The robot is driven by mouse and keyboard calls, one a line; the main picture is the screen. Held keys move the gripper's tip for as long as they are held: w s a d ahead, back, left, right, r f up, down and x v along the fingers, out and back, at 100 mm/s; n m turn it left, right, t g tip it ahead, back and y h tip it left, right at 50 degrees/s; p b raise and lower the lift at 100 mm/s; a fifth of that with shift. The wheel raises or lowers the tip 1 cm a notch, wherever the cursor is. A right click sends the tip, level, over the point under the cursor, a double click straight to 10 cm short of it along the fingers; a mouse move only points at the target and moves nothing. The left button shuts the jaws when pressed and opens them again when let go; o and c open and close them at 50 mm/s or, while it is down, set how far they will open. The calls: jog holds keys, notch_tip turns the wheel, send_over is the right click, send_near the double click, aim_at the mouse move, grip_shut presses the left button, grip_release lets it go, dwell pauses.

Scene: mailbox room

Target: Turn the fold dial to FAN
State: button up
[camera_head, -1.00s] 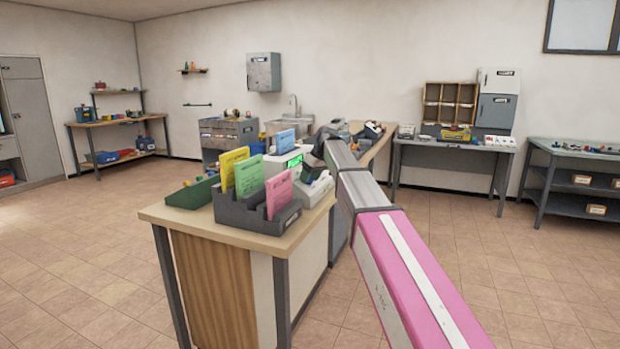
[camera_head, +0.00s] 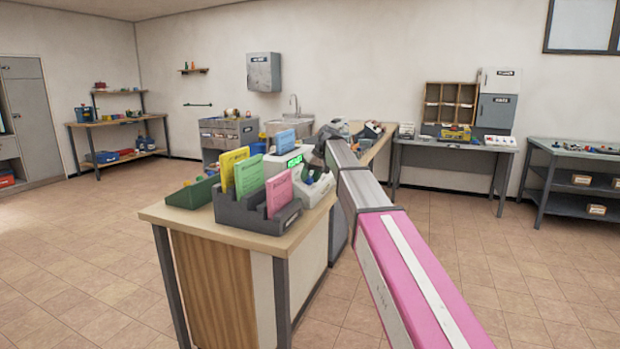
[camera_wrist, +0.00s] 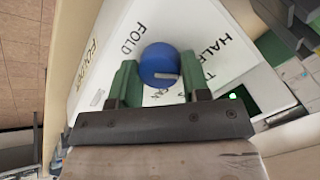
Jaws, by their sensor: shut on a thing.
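The fold dial (camera_wrist: 160,62) is a round blue knob with a pale pointer mark on a white panel (camera_wrist: 180,30). In the wrist view the mark lies toward the right of the picture. The words FOLD and HALF are readable on the panel; other lettering is partly covered by my fingers, and I cannot read FAN. My gripper (camera_wrist: 158,70) has its green fingers on either side of the dial, shut on it. In the head view the white machine (camera_head: 315,190) stands on the wooden-topped counter, and my arm hides part of it.
A grey sorter (camera_head: 240,213) with coloured cards and a green tray (camera_head: 192,193) stand on the counter's near end. The floor around the counter is clear.

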jog(key=m, duration=0.4)
jog(key=shift+d+g+y, duration=0.1)
jog(key=shift+g+y, duration=0.2)
jog(key=m+y, duration=0.1)
jog(key=m, duration=0.4)
jog(key=shift+m, duration=0.3)
jog(key=m, duration=0.4)
jog(key=shift+d+f+m+y, duration=0.1)
jog(key=shift+m+y, duration=0.2)
jog(key=shift+y, duration=0.1)
jog(key=m, duration=0.4)
jog(key=shift+m+y, duration=0.3)
jog(key=shift+y, duration=0.1)
jog(key=o, duration=0.6)
jog(key=shift+o, duration=0.2)
